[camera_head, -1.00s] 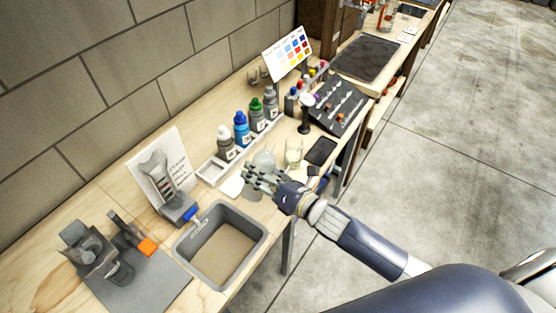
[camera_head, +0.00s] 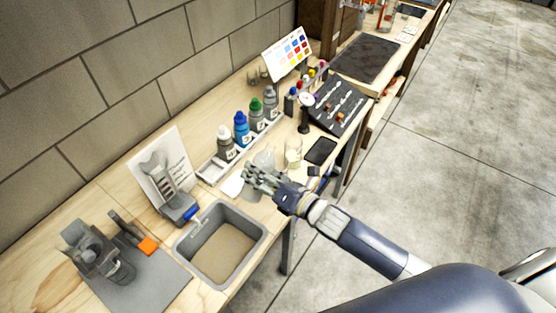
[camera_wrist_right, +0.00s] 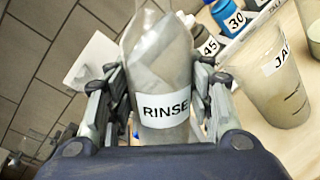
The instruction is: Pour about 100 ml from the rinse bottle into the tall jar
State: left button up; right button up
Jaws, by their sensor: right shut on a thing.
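My right gripper (camera_head: 262,182) is shut on the rinse bottle (camera_head: 265,160), a clear bottle with a white RINSE label. In the right wrist view the rinse bottle (camera_wrist_right: 163,75) stands between the fingers of the right gripper (camera_wrist_right: 160,100), its top cut off by the picture edge. A clear jar (camera_wrist_right: 277,75) with a partly visible "JA" label stands just right of the bottle, apart from it. In the head view the clear jar (camera_head: 293,152) stands on the bench just beyond the hand. The liquid levels are hard to make out. My left gripper is not in view.
A tray of capped bottles (camera_head: 241,130) stands behind the hand, against the wall side. A grey sink bin (camera_head: 220,245) is set at the near bench edge. A dark flat pad (camera_head: 320,151) lies right of the jar. A white disc (camera_head: 233,186) lies left of the hand.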

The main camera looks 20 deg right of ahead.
jog(key=shift+w, duration=0.15)
jog(key=shift+s+r, duration=0.1)
jog(key=shift+s, duration=0.15)
jog(key=shift+w+a+f+m, duration=0.1)
jog(key=shift+w+f+m, duration=0.1)
jog(key=shift+m, duration=0.1)
jog(key=shift+s, duration=0.25)
jog(key=shift+f, duration=0.1)
jog(key=shift+w+f, duration=0.15)
jog(key=shift+w, duration=0.05)
jog(key=shift+s+f+m, duration=0.1)
jog(key=shift+s+m, duration=0.15)
jog(key=shift+m, duration=0.05)
